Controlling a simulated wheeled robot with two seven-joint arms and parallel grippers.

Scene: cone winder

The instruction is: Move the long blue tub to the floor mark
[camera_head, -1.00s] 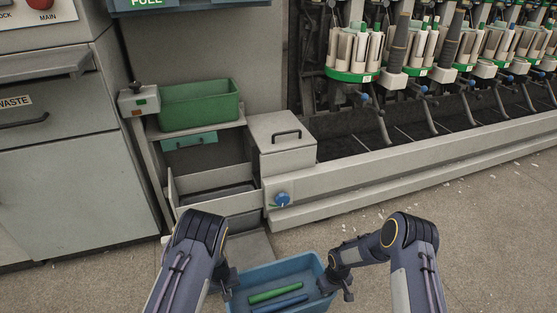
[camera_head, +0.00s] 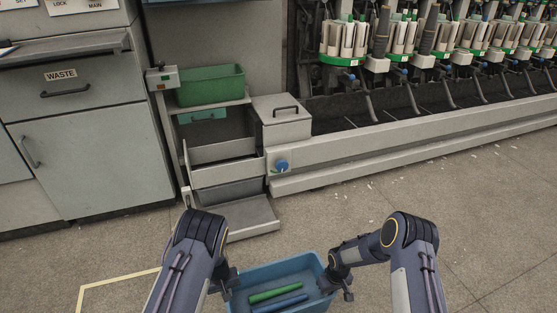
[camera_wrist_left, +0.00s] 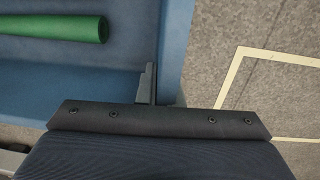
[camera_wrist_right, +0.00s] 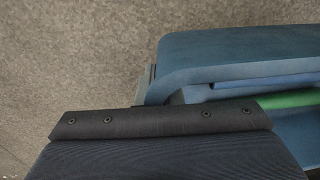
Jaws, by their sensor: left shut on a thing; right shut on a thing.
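The long blue tub (camera_head: 290,268) is held between my two grippers at the bottom of the head view. A green tube (camera_head: 274,291) and a blue tube (camera_head: 279,304) lie inside it. My left gripper (camera_head: 232,285) is shut on its left end wall; the wall also shows in the left wrist view (camera_wrist_left: 176,50). My right gripper (camera_head: 334,283) is shut on its right end wall, seen in the right wrist view (camera_wrist_right: 220,45). The floor mark (camera_head: 115,280), a pale yellow outline, lies left of the tub, partly hidden by my left arm.
A grey machine with a step (camera_head: 250,218) and a green bin (camera_head: 211,86) on a shelf stands ahead. A waste cabinet (camera_head: 90,150) is at the left. The winder's long base (camera_head: 400,145) runs to the right. Floor around the tub is open.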

